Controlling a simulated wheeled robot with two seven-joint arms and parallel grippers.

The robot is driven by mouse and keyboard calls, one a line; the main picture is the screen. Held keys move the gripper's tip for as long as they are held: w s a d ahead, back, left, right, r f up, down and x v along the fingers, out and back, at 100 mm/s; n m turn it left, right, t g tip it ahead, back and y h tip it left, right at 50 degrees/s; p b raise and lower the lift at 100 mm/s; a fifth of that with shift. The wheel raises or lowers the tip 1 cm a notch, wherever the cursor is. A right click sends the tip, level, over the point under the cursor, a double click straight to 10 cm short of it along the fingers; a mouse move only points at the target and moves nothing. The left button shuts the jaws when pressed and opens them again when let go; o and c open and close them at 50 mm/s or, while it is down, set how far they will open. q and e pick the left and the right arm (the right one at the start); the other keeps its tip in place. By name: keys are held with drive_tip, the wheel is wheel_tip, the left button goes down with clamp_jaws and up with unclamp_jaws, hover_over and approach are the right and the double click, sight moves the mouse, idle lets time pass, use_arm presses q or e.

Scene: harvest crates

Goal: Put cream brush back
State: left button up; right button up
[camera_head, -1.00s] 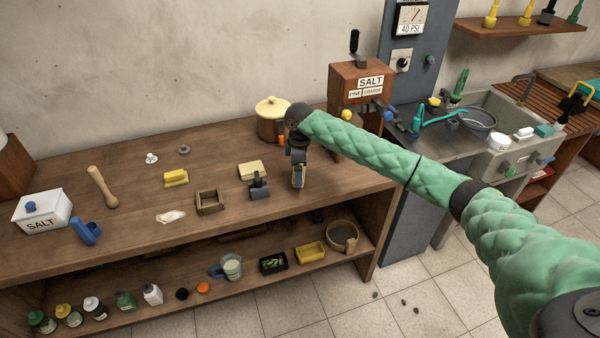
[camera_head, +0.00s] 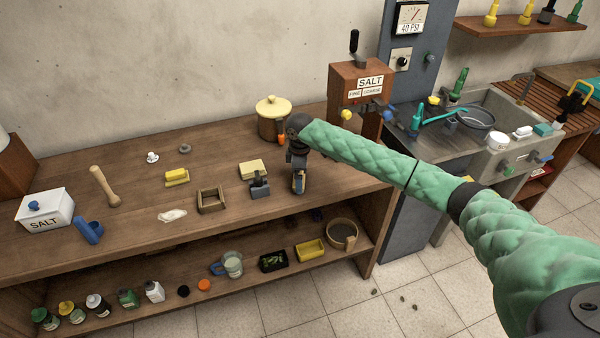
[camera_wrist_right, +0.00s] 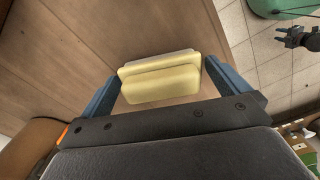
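My right gripper (camera_head: 299,187) hangs fingers-down over the right part of the workbench. In the right wrist view a pale cream two-layered block, which I take as the cream brush (camera_wrist_right: 162,85), sits between the two blue fingertips of this gripper (camera_wrist_right: 160,68). Its ends appear to meet both fingers. In the head view the near finger hides most of it. My left gripper (camera_wrist_right: 297,38) shows small and dark at the upper right of the wrist view, away from the bench; its opening is too small to judge.
A dark stand-like piece (camera_head: 260,188) and a cream block (camera_head: 251,168) lie left of the gripper. Further left are a wooden frame (camera_head: 211,207) and a yellow block (camera_head: 176,178). A lidded pot (camera_head: 272,128) stands behind. The bench right of the gripper is bare.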

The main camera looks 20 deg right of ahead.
drive_tip(key=shift+r, duration=0.15)
drive_tip(key=shift+r, duration=0.2)
use_arm(q)
drive_tip(key=w+d+r+b, duration=0.3)
drive_tip(key=r+b, duration=0.1)
drive_tip(key=r, duration=0.5)
drive_tip(key=shift+d+r+g, duration=0.2)
drive_tip(key=shift+r+g, duration=0.2)
use_arm(e)
wheel_tip(320, 180, up, 12)
drive_tip(key=shift+f, duration=0.2)
drive_tip(key=shift+f, duration=0.1)
